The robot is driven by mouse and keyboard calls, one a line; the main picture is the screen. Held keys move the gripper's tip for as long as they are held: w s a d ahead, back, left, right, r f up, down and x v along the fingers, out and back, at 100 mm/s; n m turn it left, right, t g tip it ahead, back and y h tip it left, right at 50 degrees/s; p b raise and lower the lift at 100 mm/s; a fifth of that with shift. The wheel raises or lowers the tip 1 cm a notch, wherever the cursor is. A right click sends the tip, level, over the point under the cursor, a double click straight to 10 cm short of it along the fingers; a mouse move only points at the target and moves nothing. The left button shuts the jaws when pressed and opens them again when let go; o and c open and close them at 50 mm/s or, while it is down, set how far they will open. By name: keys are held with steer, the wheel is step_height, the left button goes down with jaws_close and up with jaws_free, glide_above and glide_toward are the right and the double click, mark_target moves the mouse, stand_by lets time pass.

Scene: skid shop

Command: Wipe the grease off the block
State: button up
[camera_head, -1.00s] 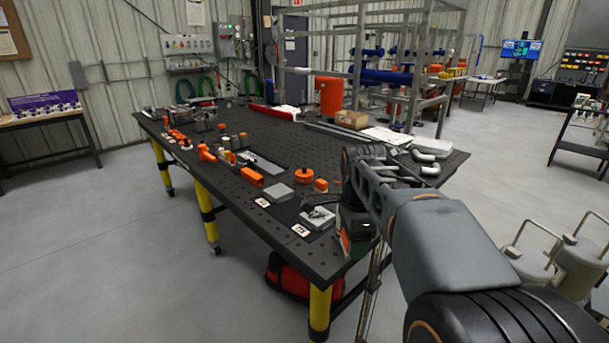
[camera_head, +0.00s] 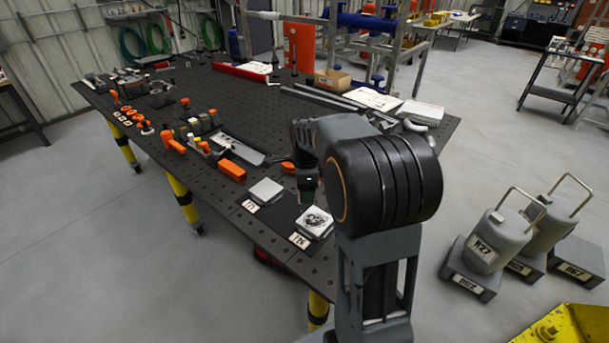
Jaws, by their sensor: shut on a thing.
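A pale square block (camera_head: 314,222) with dark grease smears on its top lies near the table's front right edge, behind a white label. A second pale block (camera_head: 266,191) with no dark smears in sight lies to its left, behind another label. My gripper (camera_head: 308,192) points down just behind and above the smeared block, apart from it as far as I can tell. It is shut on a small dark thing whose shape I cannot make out. My arm hides the table to the right of the gripper.
The black perforated table (camera_head: 255,120) holds orange clamps (camera_head: 231,171), a grey metal plate (camera_head: 240,150) and a cardboard box (camera_head: 331,79). Grey weights with handles (camera_head: 492,245) stand on the floor at right. The table's middle is clear.

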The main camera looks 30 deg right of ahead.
steer(key=shift+w+f, duration=0.2)
steer(key=shift+f, duration=0.2)
steer(key=b, duration=0.5)
glide_above(305, 214)
steer(key=shift+f, duration=2.75)
steer(key=shift+f+b, duration=0.55)
steer(key=shift+f, duration=0.5)
steer(key=shift+s, duration=0.1)
